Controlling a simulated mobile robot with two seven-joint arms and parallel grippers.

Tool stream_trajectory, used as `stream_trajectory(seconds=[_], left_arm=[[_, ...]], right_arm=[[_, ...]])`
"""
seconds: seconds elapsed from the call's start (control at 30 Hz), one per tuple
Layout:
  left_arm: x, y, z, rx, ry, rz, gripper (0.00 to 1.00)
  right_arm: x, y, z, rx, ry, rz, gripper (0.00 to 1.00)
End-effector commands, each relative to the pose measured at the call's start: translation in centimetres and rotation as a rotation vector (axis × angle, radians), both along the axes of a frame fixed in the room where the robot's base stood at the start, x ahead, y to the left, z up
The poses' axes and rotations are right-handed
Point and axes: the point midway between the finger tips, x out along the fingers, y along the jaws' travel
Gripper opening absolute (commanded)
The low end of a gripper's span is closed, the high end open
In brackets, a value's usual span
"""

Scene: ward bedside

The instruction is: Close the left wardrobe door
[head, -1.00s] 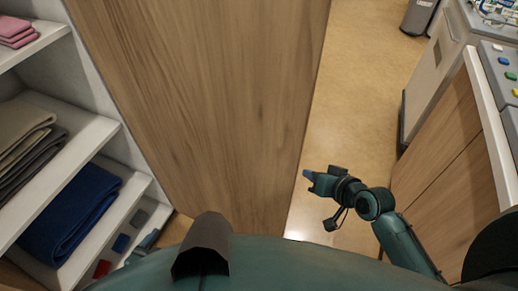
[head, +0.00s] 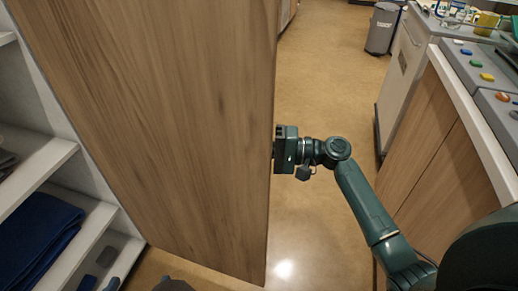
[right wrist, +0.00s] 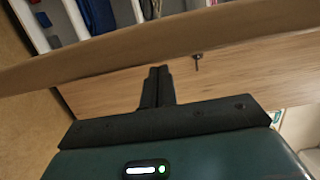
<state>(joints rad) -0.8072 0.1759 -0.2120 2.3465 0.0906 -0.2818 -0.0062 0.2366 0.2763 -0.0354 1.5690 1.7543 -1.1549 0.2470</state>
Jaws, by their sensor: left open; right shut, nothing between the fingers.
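The wooden wardrobe door (head: 160,120) stands open beside the shelves and fills the left middle of the head view. My right gripper (head: 284,150) is at the door's free edge in the head view, its fingers hidden behind the door. In the right wrist view its fingers (right wrist: 157,85) are shut with nothing between them, close to the door face (right wrist: 240,75); contact is unclear. A small dark knob or handle (right wrist: 197,60) shows on that face. A dark part, probably of my open left gripper (head: 172,286), barely shows at the bottom edge.
Wardrobe shelves (head: 85,225) with a folded dark blue cloth (head: 40,235) lie left of the door. A wood-fronted cabinet (head: 430,150) with coloured buttons on top stands at right. A grey bin (head: 382,28) stands behind. The floor (head: 325,75) between is clear.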

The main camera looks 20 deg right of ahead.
Motion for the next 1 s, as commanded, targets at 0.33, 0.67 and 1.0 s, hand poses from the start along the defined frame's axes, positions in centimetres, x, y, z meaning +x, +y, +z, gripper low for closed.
stream_trajectory(seconds=[0.33,0.67,1.0], left_arm=[[0.0,-0.1,-0.3,0.001,0.015,-0.003,0.83],[0.0,-0.2,-0.4,0.000,0.017,-0.004,0.83],[0.1,-0.2,0.0,-0.003,0.019,-0.004,0.83]], right_arm=[[1.9,4.6,0.0,0.000,0.000,-0.001,0.00],[2.1,5.0,0.0,-0.002,0.000,-0.002,0.00],[1.6,5.6,0.1,-0.001,0.000,-0.013,0.00]])
